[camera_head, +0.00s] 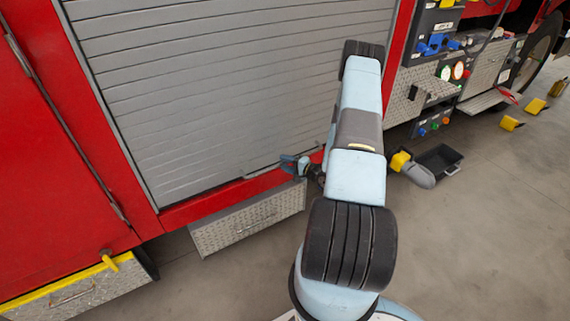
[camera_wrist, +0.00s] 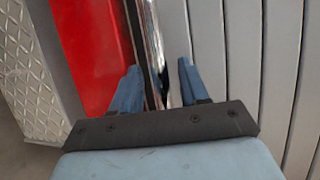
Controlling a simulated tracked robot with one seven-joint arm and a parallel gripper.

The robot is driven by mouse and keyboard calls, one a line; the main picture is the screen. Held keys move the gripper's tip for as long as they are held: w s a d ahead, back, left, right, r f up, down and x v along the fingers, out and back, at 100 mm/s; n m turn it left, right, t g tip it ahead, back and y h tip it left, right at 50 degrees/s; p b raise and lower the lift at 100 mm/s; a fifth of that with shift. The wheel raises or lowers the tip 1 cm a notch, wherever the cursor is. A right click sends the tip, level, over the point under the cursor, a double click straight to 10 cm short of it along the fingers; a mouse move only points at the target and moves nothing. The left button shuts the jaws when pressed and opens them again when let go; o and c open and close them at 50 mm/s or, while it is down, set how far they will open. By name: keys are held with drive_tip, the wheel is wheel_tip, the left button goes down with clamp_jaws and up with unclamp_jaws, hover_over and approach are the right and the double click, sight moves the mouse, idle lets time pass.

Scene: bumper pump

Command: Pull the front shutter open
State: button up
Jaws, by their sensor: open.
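The grey slatted front shutter (camera_head: 215,90) is down in its red frame, with its lower edge near the red sill. A shiny metal bar (camera_wrist: 152,40) runs along that lower edge in the wrist view, between the red sill and the slats (camera_wrist: 240,65). My gripper (camera_head: 287,163) is at the right part of the shutter's lower edge. In the wrist view my gripper (camera_wrist: 158,72) is open, with one blue finger on each side of the bar. I cannot tell whether the fingers touch it. My arm hides part of the shutter's right side.
A diamond-plate step box (camera_head: 248,218) hangs below the red sill; its plate also shows in the wrist view (camera_wrist: 30,75). An open equipment panel (camera_head: 435,75) is at right. A black tray (camera_head: 440,160) and yellow blocks (camera_head: 511,123) lie on the floor.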

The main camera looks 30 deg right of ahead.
drive_tip(key=shift+w+a+f, duration=0.1)
drive_tip(key=shift+w+a, duration=0.1)
drive_tip(key=shift+w, duration=0.25)
clamp_jaws()
idle(0.4)
